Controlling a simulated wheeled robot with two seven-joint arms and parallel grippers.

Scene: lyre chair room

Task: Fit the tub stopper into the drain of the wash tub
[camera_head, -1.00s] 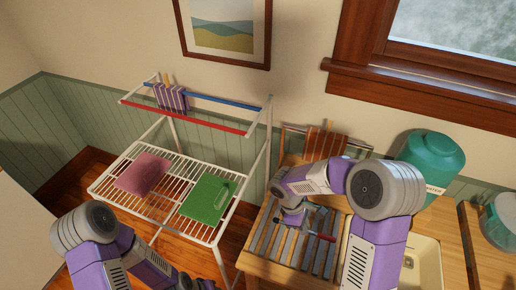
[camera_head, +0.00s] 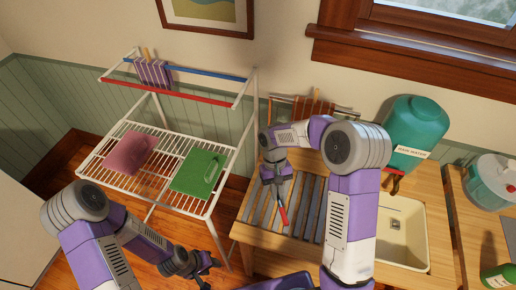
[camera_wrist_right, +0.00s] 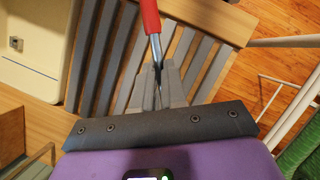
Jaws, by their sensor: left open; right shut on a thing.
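A cream basin (camera_head: 419,262), which looks like the wash tub, is set in the wooden counter at the right. A small dark fitting shows at its back; I cannot tell whether it is the drain. My right gripper (camera_head: 279,186) is shut on a metal-shafted tool with a red handle (camera_head: 283,216), above the slatted rack left of the basin. The right wrist view shows the shaft between the fingertips (camera_wrist_right: 158,78) and the red end (camera_wrist_right: 150,14) pointing away. My left gripper (camera_head: 205,268) is open and empty, low in front of the drying rack. I cannot make out the stopper.
A white drying rack (camera_head: 150,195) stands at the left with a pink cloth (camera_head: 131,153) and a green piece (camera_head: 199,173). A teal water container (camera_head: 416,125) with a tap stands behind the basin. A grey slatted rack (camera_head: 308,205) covers the counter's left part.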

